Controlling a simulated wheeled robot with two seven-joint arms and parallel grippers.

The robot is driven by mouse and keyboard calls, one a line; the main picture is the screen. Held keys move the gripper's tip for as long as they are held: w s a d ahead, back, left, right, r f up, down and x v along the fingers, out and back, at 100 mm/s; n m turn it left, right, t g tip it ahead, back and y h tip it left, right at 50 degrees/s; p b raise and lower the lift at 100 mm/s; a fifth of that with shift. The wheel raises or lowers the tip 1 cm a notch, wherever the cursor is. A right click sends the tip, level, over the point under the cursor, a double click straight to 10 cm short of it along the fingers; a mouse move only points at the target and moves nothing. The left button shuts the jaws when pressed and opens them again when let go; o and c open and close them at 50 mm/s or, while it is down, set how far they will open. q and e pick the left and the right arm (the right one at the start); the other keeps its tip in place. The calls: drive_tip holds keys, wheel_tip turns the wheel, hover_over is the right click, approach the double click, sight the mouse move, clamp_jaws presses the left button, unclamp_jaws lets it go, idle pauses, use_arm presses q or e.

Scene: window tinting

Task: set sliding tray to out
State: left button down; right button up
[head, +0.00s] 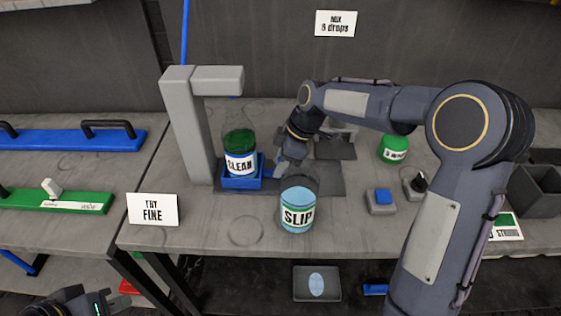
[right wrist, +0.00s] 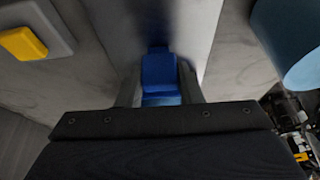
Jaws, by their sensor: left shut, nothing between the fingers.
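The sliding tray is blue and sits at the foot of a grey dispenser column in the head view (head: 240,183). A bottle labelled CLEAN (head: 239,163), with green above, stands on it. My right gripper (head: 283,163) reaches down at the tray's right side, partly hidden behind the SLIP jar. In the right wrist view a blue block (right wrist: 159,72) lies between its two fingers, close to both. Whether the fingers press on it I cannot tell. My left gripper (head: 78,306) is only partly in view at the bottom left, shut and empty.
The SLIP jar (head: 298,208) stands just in front of my right gripper. A blue-topped button (head: 381,201), a joystick (head: 418,184) and a green jar (head: 394,150) are to the right. A TRY FINE sign (head: 152,209) stands at the left.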

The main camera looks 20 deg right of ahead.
clamp_jaws()
drive_tip(key=s+d, duration=0.1)
drive_tip(key=d, duration=0.3)
drive_tip(key=s+d+b, duration=0.1)
drive_tip(key=d, duration=0.3)
drive_tip(key=s+d, duration=0.1)
drive_tip(key=d, duration=0.3)
drive_tip(key=shift+s+d+b, duration=0.2)
drive_tip(key=shift+b, duration=0.15)
drive_tip(key=shift+o, duration=0.9)
unclamp_jaws()
drive_tip(key=o, duration=0.4)
drive_tip(key=shift+s+d, duration=0.1)
drive_tip(key=shift+d, duration=0.05)
drive_tip(key=shift+c, duration=0.2)
drive_tip(key=shift+r, duration=0.1)
drive_tip(key=v, duration=0.7)
drive_tip(key=shift+r, duration=0.3)
drive_tip(key=shift+d, duration=0.1)
